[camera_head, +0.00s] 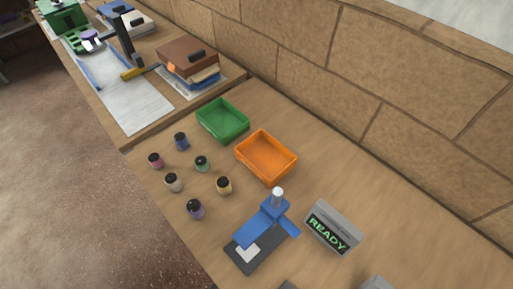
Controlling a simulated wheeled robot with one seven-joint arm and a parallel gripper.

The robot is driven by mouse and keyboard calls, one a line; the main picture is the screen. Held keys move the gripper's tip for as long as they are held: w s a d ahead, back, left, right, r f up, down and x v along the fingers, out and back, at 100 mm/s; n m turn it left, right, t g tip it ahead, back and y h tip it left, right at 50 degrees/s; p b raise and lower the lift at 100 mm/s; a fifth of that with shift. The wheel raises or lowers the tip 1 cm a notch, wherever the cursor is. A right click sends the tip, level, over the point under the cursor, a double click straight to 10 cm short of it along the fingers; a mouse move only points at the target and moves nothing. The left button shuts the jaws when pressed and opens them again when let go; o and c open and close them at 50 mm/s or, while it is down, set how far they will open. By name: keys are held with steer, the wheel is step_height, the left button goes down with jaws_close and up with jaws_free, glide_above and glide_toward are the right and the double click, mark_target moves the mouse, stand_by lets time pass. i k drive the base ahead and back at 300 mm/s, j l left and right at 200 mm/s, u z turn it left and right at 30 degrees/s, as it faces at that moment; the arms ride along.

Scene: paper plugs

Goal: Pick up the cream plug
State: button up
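Several small plugs with dark tops stand upright and apart on the wooden bench, left of the trays. A pale off-white plug (173,182) stands in the left part of the group. I cannot tell for sure which of these two is the cream plug. The others are pink (155,160), blue (181,141), green (201,163) and purple (195,209). My gripper is not in view.
A green tray (200,124) and an orange tray (241,157) look empty. A blue press (264,222) stands on a dark base, beside a grey sign reading READY (328,230). Stacked books (188,58) and a white sheet (130,103) lie on the farther bench.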

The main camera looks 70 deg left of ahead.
mark_target(172, 178)
steer(key=u, duration=2.15)
steer(key=j+u, duration=0.4)
steer(key=j, duration=0.9)
